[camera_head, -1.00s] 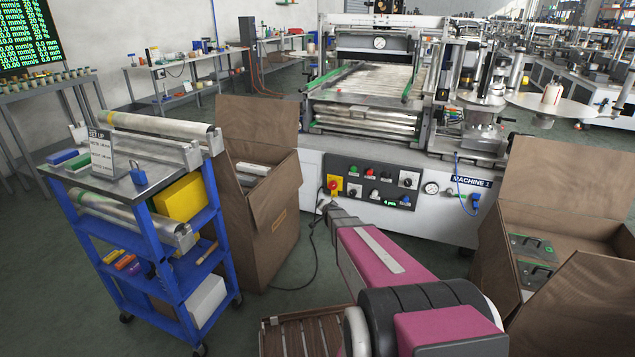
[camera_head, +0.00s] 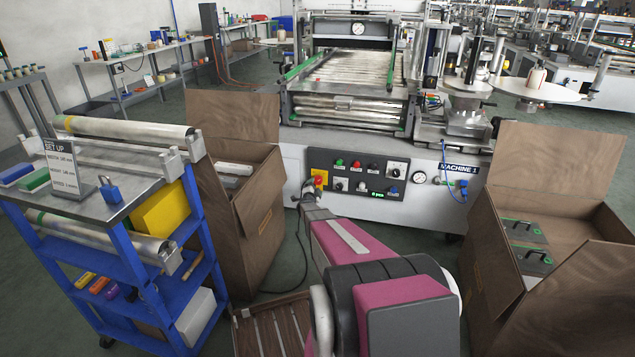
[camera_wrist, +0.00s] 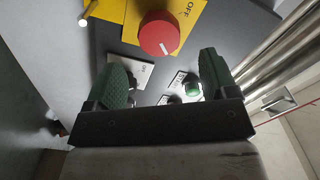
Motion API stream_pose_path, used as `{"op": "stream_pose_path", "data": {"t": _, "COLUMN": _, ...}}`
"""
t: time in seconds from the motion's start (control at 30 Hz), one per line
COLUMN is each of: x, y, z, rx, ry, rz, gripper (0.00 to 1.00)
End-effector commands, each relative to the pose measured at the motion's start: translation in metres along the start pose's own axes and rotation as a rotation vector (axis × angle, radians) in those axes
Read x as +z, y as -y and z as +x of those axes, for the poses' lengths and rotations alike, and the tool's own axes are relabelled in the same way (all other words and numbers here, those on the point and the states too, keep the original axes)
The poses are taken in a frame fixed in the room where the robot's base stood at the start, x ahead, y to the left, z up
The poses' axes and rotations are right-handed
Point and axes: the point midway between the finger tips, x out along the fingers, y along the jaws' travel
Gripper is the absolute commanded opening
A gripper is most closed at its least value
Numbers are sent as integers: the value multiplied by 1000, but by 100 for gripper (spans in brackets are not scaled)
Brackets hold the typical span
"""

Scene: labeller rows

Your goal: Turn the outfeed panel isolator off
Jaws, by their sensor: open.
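The isolator shows in the wrist view as a round red knob (camera_wrist: 159,33) on a yellow plate (camera_wrist: 120,12). A white mark sits on the knob's lower edge, pointing away from the printed word OFF at the plate's upper right. In the head view, the isolator's yellow plate (camera_head: 320,174) is at the left end of the dark control panel (camera_head: 350,190) on the machine front. My gripper (camera_wrist: 163,72) is open, with its two green-padded fingers apart and nothing between them. The knob is ahead of the fingertips, roughly centred between them, and appears apart from them.
A green button (camera_wrist: 192,90) and a switch on a pale plate (camera_wrist: 133,70) are close to my fingers. Cardboard boxes stand left (camera_head: 240,190) and right (camera_head: 575,260) of my arm. A blue cart (camera_head: 150,290) with rollers stands at far left.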

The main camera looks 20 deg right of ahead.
Motion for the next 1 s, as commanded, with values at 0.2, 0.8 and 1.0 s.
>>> {"op": "stream_pose_path", "data": {"t": 0.2, "x": 1, "y": -2, "z": 43, "rx": 1, "ry": -1, "rz": 0, "gripper": 79}}
{"op": "stream_pose_path", "data": {"t": 0.8, "x": 0, "y": 0, "z": 72, "rx": 1, "ry": 2, "rz": -1, "gripper": 59}}
{"op": "stream_pose_path", "data": {"t": 1.0, "x": 0, "y": 0, "z": 72, "rx": 1, "ry": 2, "rz": -1, "gripper": 30}}
